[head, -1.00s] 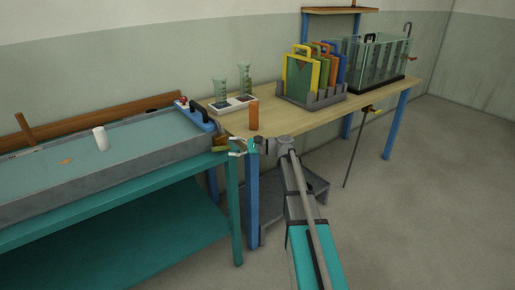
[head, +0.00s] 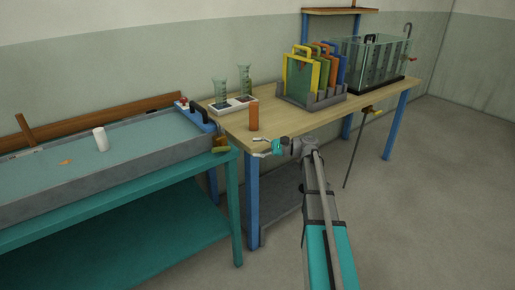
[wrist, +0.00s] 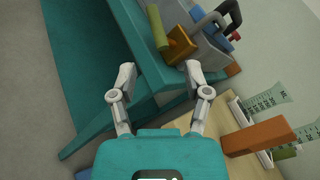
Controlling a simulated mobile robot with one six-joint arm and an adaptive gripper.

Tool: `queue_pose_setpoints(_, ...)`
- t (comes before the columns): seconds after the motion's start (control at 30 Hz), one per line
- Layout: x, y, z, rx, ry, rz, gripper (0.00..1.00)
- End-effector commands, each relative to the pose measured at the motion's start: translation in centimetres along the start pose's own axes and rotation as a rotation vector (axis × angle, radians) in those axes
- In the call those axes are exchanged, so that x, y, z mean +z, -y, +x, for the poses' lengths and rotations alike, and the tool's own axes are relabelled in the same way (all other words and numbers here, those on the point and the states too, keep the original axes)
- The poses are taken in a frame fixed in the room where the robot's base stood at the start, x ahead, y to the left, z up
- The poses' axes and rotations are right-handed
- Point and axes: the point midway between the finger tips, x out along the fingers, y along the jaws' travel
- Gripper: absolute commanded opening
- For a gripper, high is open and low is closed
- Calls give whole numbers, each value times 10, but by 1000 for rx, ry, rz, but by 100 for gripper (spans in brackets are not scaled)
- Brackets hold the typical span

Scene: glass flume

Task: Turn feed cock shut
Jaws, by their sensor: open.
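A brass cock body (head: 221,143) sits at the right end of the shallow water flume, by the teal bench's corner. In the wrist view the brass body (wrist: 180,46) has an olive-green lever (wrist: 157,28) on it. Which of the fittings in view is the feed cock is not labelled. My gripper (head: 259,148) is open and empty, to the right of the brass cock and apart from it. In the wrist view my gripper's fingertips (wrist: 160,74) are spread below the cock, with nothing between them.
An orange block (head: 254,117) stands near the wooden table's (head: 290,126) front left edge, close to my gripper. A rack (head: 312,97) of coloured plates and a glass tank (head: 372,62) stand behind. A thin stand with a yellow fitting (head: 372,110) is at the right. Floor on the right is clear.

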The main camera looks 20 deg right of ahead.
Motion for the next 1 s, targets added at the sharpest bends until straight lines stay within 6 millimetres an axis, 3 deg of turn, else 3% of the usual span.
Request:
queue_pose_setpoints(0.27, 0, -2, 2, 7, -4, -3, 62)
queue_pose_setpoints(0.47, 2, -24, 18, 77, -43, -37, 62)
queue_pose_setpoints(0.67, 5, -76, 47, 250, -132, -128, 62)
queue_pose_setpoints(0.8, 9, -124, 66, 426, -203, -223, 62)
queue_pose_setpoints(1.0, 16, -191, 78, 703, -283, -380, 62)
